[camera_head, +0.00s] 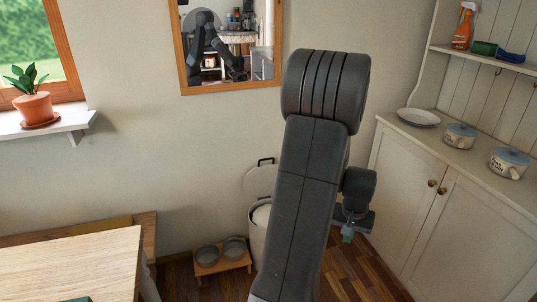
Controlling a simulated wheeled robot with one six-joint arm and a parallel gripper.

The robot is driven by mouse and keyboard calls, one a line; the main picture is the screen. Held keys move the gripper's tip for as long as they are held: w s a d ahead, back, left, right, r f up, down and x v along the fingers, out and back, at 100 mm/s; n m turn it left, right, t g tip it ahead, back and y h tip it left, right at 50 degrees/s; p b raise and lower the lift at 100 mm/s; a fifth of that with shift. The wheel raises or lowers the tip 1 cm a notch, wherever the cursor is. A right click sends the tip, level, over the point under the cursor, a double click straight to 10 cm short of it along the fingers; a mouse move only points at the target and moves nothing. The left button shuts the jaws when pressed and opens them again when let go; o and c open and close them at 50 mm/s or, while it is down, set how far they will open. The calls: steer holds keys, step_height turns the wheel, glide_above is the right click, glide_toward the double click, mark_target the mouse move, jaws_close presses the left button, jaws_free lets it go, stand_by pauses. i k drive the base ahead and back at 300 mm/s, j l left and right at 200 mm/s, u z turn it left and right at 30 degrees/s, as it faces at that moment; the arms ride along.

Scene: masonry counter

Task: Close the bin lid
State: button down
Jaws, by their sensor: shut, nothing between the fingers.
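The bin (257,240) is a pale round bin standing on the floor by the wall, partly hidden behind my own arm. Its lid (259,179) is open, tilted up against the wall side, with a dark handle at its top edge. The bin's light inside shows below the lid.
A low wooden stand with two bowls (222,259) is left of the bin. A wooden table (75,262) is at the lower left. A white cabinet (440,215) with a plate and lidded pots stands on the right. Some wooden floor (365,275) is clear between.

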mark_target(260, 182)
steer(key=i+l+u, duration=0.3)
steer(key=l, duration=0.25)
steer(key=i+l+u, duration=0.2)
steer(key=l, duration=0.15)
steer(key=i+l+u, duration=0.15)
steer(key=l, duration=0.15)
steer(key=i+l+u, duration=0.35)
steer(key=i, duration=0.2)
steer(key=i+l+u, duration=0.4)
steer(key=i+l, duration=0.05)
steer(key=i, duration=0.1)
